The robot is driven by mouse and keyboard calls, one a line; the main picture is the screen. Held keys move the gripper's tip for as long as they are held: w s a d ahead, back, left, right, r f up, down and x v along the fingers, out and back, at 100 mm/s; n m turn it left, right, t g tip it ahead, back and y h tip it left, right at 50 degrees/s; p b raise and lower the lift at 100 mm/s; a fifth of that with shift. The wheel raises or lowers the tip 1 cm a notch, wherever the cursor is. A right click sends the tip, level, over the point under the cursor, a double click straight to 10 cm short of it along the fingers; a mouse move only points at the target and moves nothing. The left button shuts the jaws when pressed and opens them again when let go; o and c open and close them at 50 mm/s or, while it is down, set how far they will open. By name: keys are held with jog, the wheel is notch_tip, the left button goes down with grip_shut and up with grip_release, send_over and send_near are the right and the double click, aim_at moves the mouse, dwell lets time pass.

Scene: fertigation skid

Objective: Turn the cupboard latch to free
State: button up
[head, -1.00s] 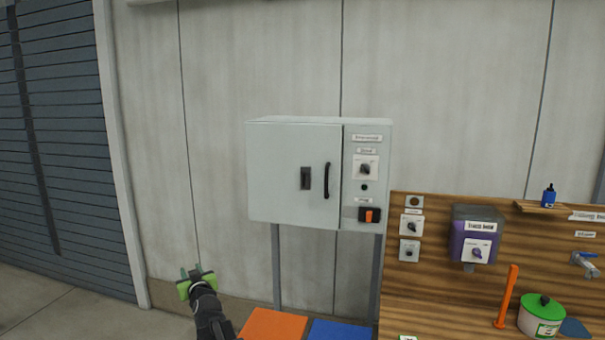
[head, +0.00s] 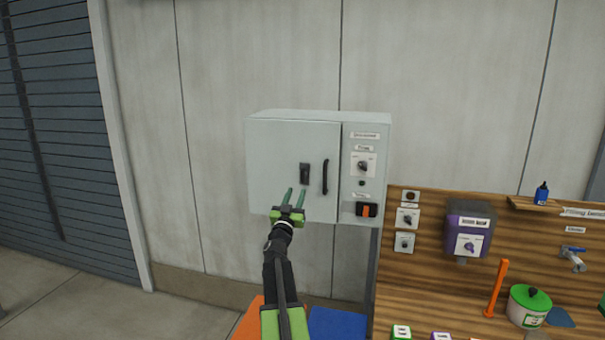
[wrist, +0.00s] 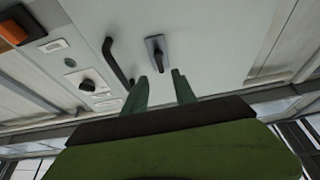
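The cupboard (head: 275,150) is a pale grey wall box with its door shut. Its latch (head: 305,174) is a small dark plate with a lever, left of the black bar handle (head: 325,177). In the wrist view the latch (wrist: 156,54) shows as a grey plate with a dark lever, just beyond the fingertips. My gripper (head: 295,198) is raised in front of the lower door, just below the latch. In the wrist view its two green fingers (wrist: 161,82) are apart, with nothing between them. No contact with the latch is visible.
Right of the door is a panel with a rotary knob (head: 363,166) and an orange switch (head: 366,210). Farther right is a wooden board (head: 430,265) with knobs, a purple box (head: 467,236), a green-lidded pot (head: 529,306) and a tap (head: 573,258).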

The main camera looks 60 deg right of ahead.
aim_at(302, 177)
jog(key=p+x, duration=0.2)
jog(key=x, duration=0.7)
jog(key=shift+d+p, duration=0.1)
jog(key=shift+p, duration=0.3)
grip_shut()
jog(key=shift+w+r, duration=0.1)
